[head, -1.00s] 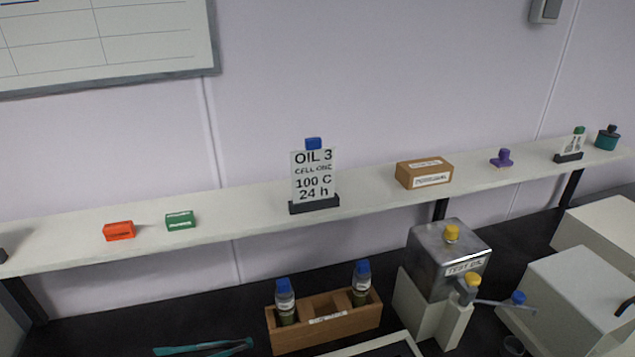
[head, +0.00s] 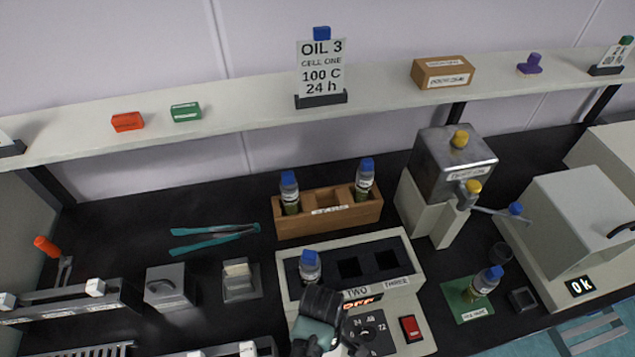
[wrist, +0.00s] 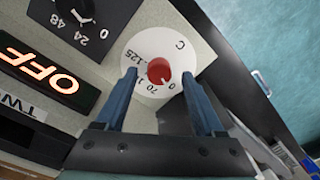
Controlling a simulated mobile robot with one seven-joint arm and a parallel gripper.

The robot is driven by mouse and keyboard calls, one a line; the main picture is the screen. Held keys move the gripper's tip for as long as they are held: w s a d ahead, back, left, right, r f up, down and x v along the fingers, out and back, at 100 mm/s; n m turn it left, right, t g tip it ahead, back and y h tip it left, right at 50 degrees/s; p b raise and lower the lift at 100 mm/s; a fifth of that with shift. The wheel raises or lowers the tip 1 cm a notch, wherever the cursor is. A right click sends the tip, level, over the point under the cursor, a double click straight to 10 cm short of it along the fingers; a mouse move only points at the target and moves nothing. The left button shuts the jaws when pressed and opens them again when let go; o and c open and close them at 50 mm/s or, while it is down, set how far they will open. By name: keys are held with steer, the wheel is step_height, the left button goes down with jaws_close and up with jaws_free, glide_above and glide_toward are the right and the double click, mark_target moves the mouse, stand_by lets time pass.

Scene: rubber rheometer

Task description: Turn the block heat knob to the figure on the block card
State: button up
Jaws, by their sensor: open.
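The block card (head: 321,75) stands on the shelf and reads "OIL 3, CELL ONE, 100 C, 24 h". The heating block (head: 409,268) sits on the bench below, its display (wrist: 38,68) lit "OFF". The block heat knob (wrist: 160,71) is red, on a white dial (wrist: 150,45) marked C with 0, 70 and 125 legible. Its pointer appears to be near 0. My gripper (wrist: 160,80) is open, with one blue finger on each side of the knob, not closed on it. In the head view my wrist hides the knob.
Beside the knob is a black timer dial (wrist: 82,18), also in the head view (head: 368,331). A red switch (head: 411,328) lies right of it. A blue-capped bottle (head: 310,268) stands in the block's left well. A bottle rack (head: 328,211) stands behind the block.

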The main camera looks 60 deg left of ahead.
steer(key=shift+f, duration=0.5)
jaws_close()
